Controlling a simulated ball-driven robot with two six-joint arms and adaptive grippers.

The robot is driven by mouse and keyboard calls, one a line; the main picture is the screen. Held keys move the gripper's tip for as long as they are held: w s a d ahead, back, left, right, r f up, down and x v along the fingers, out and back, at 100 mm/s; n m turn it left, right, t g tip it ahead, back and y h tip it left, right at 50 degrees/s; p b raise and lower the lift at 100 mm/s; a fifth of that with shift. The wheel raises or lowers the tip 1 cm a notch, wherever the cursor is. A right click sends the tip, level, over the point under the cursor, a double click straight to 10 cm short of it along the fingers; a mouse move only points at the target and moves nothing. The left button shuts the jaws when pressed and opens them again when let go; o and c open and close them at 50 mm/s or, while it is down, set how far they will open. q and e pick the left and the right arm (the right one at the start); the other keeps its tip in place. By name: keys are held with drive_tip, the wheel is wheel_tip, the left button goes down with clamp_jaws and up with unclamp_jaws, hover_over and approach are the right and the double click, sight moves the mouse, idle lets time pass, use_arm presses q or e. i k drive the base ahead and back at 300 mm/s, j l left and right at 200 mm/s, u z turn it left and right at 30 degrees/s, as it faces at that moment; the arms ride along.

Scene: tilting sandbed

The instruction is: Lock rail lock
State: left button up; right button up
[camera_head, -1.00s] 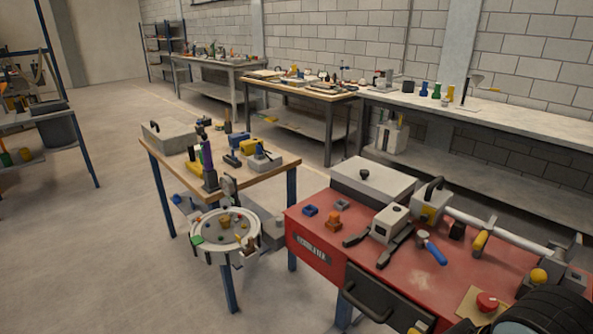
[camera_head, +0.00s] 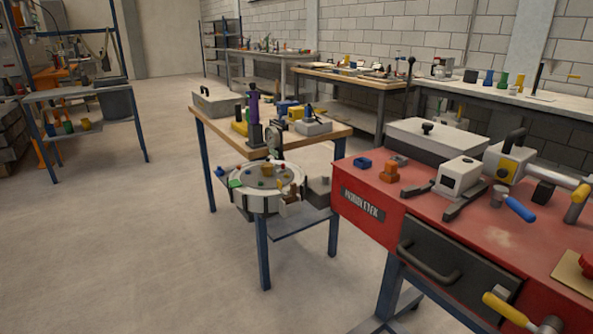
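No part in view is clearly marked as the rail lock. On the red bench (camera_head: 480,240), a pale bar (camera_head: 553,180) runs right from a yellow-and-grey block (camera_head: 508,165). A yellow handle (camera_head: 578,205) stands at that bar by the right edge. A blue-handled lever (camera_head: 518,208) lies in front of the block. Another yellow-handled lever (camera_head: 505,308) shows at the bench's lower front and is partly cut off. A round tray (camera_head: 268,198) with small coloured pieces hangs at the wooden table. Neither of my grippers is in view.
The wooden table (camera_head: 220,112) carries tools and a grey case (camera_head: 216,102). A dark drawer with a handle (camera_head: 428,264) fronts the red bench. A grey box (camera_head: 435,142) stands at its back. Open floor (camera_head: 130,240) lies to the left.

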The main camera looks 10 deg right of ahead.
sight(498, 191)
drive_tip(key=z, duration=1.25)
